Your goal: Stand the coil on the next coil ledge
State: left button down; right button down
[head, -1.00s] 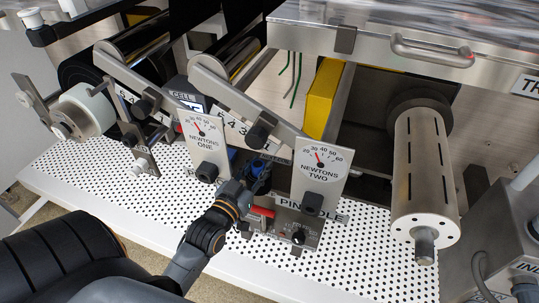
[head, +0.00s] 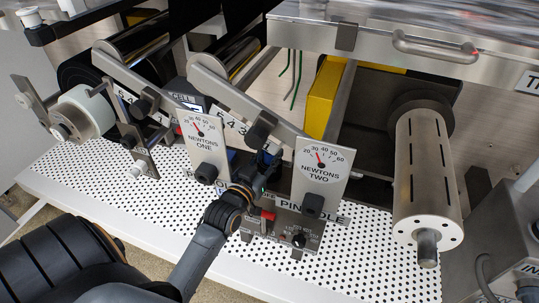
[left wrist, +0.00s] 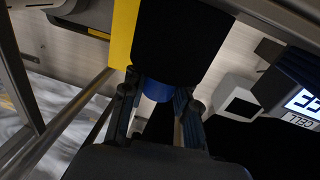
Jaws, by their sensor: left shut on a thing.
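My left gripper (head: 266,163) reaches in between the NEWTONS ONE gauge plate (head: 204,147) and the NEWTONS TWO gauge plate (head: 321,168), partly hidden by the dark arm end above it. In the left wrist view its two fingers (left wrist: 158,108) are closed on a blue rounded piece (left wrist: 157,90). A large plain black shape (left wrist: 180,42) lies right beyond the blue piece. I cannot tell whether the two are one coil. I cannot make out a coil ledge with certainty. My right gripper is not in view.
A yellow block (head: 322,95) stands behind the gauges. A control box (head: 285,232) with a red switch and knobs sits below my wrist. A steel slotted spindle (head: 425,165) is at right, a white roll (head: 85,112) at left. Perforated white deck (head: 350,255) lies clear in front.

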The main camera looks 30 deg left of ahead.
pick_arm(q)
jog(key=c, duration=1)
grip_release()
jog(key=shift+f, duration=0.1)
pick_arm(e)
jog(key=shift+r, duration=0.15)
